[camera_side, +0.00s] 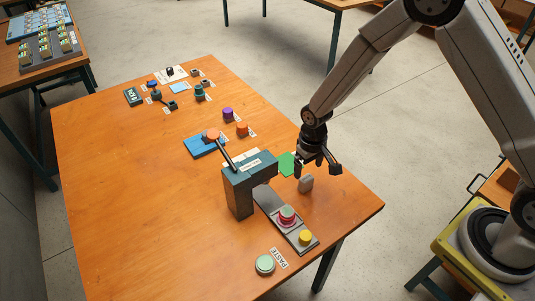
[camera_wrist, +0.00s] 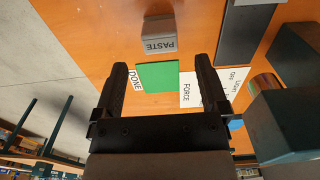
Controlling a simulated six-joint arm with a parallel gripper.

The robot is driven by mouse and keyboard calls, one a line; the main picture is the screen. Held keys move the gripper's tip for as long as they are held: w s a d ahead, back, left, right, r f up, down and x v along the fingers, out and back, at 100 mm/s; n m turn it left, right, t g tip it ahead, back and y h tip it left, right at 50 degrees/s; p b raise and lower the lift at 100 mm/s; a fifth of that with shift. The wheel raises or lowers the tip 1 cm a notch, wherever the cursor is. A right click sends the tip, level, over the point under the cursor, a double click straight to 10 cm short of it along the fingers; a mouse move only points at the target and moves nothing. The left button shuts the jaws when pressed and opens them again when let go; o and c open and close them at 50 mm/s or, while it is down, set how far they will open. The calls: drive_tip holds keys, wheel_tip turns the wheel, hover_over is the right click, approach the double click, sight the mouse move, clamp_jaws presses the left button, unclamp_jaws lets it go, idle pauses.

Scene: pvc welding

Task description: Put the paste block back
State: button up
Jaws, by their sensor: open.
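The paste block (camera_side: 306,184) is a small grey block beside the green patch on the orange table, near its right edge. In the wrist view the block (camera_wrist: 160,42) shows the word PASTE, upside down, beyond my fingertips and centred between their lines. My gripper (camera_side: 318,165) is open and empty above the table, close to the block, with no visible contact. In the wrist view its two dark fingers (camera_wrist: 161,68) are spread apart. The green patch (camera_wrist: 158,77), labelled DONE, lies between the fingers. A PASTE label (camera_side: 280,258) lies at the table's front beside a pale green round button (camera_side: 265,264).
A dark press (camera_side: 240,192) stands just left of my gripper, its lever tilted up. Its grey base plate carries a pink button (camera_side: 287,216) and a yellow button (camera_side: 305,237). A blue pad (camera_side: 200,146) and several small parts sit farther back.

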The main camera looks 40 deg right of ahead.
sight(307, 178)
drive_tip(key=shift+r, duration=2.55)
drive_tip(key=s+d+r+t, duration=0.1)
drive_tip(key=s+d+r, duration=0.1)
drive_tip(key=s+r, duration=0.3)
drive_tip(key=s+d+r+t, duration=0.1)
drive_tip(key=s+d+r, duration=0.2)
drive_tip(key=s+r, duration=0.2)
drive_tip(key=s, duration=0.3)
drive_tip(key=shift+s+d+t, duration=0.3)
drive_tip(key=shift+d, duration=0.05)
